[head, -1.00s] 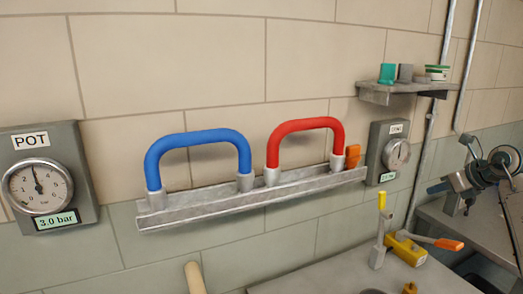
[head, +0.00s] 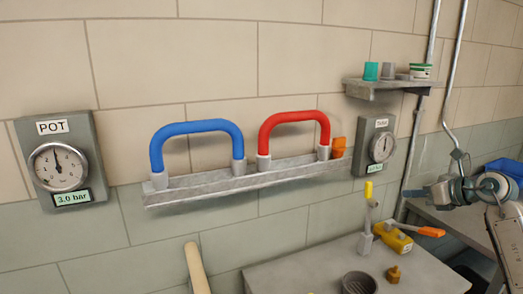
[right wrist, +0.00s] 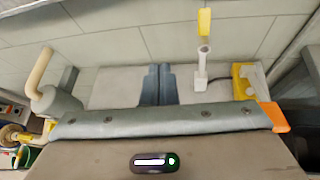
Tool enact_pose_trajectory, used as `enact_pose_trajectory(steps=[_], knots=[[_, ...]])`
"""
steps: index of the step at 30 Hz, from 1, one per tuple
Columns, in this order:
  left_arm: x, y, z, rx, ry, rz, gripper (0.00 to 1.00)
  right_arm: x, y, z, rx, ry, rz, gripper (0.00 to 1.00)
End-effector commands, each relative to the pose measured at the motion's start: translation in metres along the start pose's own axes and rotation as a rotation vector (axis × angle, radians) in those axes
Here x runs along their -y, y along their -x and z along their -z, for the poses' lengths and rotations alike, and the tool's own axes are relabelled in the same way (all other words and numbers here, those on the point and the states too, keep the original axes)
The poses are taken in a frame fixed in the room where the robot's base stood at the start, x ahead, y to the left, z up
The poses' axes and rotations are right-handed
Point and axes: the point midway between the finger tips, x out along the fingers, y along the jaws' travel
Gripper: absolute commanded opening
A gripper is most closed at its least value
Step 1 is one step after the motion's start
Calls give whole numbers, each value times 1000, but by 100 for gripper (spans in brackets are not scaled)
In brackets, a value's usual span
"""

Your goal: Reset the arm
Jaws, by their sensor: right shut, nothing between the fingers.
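My right gripper (head: 412,193) is at the right side of the head view, in front of the grey bench and below the small dial box. Its fingers point left. In the right wrist view its two dark fingers (right wrist: 157,84) lie side by side, shut and empty, over the pale bench top. They appear apart from the upright fitting with the yellow handle (right wrist: 203,55). My right arm (head: 505,235) runs off the right edge. My left gripper is not in view.
A wall rail carries a blue handle (head: 196,128) and a red handle (head: 293,117). A POT gauge (head: 60,165) hangs left. The bench (head: 310,270) holds a yellow valve with orange lever (head: 393,237), a brass fitting (head: 393,274) and a dark round cup (head: 358,283). A shelf (head: 385,88) is above.

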Motion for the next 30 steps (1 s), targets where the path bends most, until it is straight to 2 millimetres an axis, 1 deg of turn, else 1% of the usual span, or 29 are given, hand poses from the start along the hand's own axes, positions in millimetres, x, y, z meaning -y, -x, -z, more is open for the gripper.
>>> enact_pose_trajectory(steps=[1, 3, 5, 8, 9, 11, 13, 15, 17, 20, 23, 24, 26, 27, 29, 30], knots=[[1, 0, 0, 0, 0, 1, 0, -11, -7, 2, 39, -13, -30, 0], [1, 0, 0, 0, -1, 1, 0, -27, -15, 1, 108, -41, -73, 0], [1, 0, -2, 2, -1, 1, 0, -42, -22, 1, 174, -73, -117, 0], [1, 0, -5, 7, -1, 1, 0, -72, -29, 1, 310, -157, -201, 0], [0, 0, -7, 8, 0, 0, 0, -84, -31, 1, 374, -207, -239, 0], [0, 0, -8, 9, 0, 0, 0, -103, -30, 3, 481, -305, -300, 0], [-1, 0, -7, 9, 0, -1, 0, -120, -24, 6, 609, -444, -361, 0], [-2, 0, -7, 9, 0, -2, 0, -130, -15, 12, 729, -604, -408, 0], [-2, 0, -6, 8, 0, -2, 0, -133, -6, 21, 825, -753, -432, 0], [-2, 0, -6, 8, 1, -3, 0, -129, 9, 45, 966, -1028, -442, 0], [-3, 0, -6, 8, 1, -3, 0, -119, 20, 83, 1081, -1325, -405, 0], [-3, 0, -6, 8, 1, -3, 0, -116, 24, 102, 1119, -1448, -377, 0], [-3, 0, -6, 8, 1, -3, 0, -111, 28, 133, 1166, -1635, -317, 0], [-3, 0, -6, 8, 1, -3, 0, -109, 31, 157, 1190, -1761, -267, 0], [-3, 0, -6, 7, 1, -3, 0, -110, 34, 196, 1214, -1947, -173, 0], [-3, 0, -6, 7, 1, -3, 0, -113, 35, 223, 1222, -2070, -100, 0]])
